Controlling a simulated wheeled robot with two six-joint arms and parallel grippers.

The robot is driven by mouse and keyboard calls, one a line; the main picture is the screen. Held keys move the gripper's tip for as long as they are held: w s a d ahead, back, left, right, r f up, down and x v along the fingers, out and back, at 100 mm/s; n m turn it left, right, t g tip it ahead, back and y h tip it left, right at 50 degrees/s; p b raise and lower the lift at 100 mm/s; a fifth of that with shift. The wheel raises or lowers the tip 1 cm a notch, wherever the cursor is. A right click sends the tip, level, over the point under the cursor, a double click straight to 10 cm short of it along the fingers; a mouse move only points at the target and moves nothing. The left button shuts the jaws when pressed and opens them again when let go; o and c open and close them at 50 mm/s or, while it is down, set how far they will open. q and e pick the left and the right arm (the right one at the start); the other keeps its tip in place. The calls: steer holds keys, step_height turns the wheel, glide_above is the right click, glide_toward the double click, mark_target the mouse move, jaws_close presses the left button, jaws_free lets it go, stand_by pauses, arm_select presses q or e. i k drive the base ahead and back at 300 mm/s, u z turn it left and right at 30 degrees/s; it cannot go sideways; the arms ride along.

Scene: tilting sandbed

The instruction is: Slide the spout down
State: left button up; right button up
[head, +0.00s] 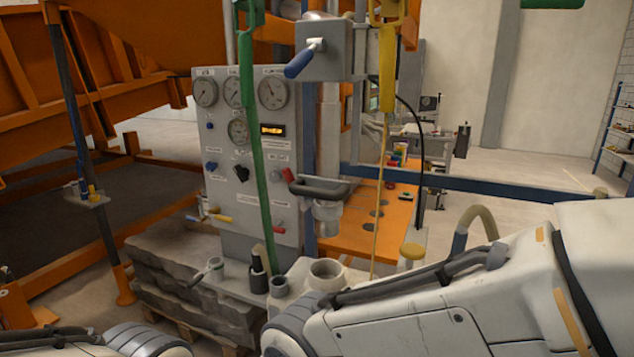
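The spout (327,214) is a short grey nozzle at the lower end of a vertical grey pipe (328,135), to the right of the gauge panel. A dark loop handle (322,188) sticks out just above it. A pale round socket (325,273) with an open top stands below the spout, with a clear gap between them. A grey box with a blue-gripped lever (303,60) sits higher on the same column. Neither of my grippers is in view; only parts of my arms show along the bottom and lower right.
A gauge panel (240,205) with dials and knobs stands left of the spout. A green strap (257,150) and a yellow handle (388,75) with a cord hang in front. An orange table (365,240) lies behind. My large right arm link covers the lower right.

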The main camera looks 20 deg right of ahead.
mark_target(328, 192)
steer(key=z, duration=0.45)
steer(key=k, duration=1.1)
steer(key=u, duration=0.45)
steer(key=i, duration=1.5)
steer(key=z, duration=0.7)
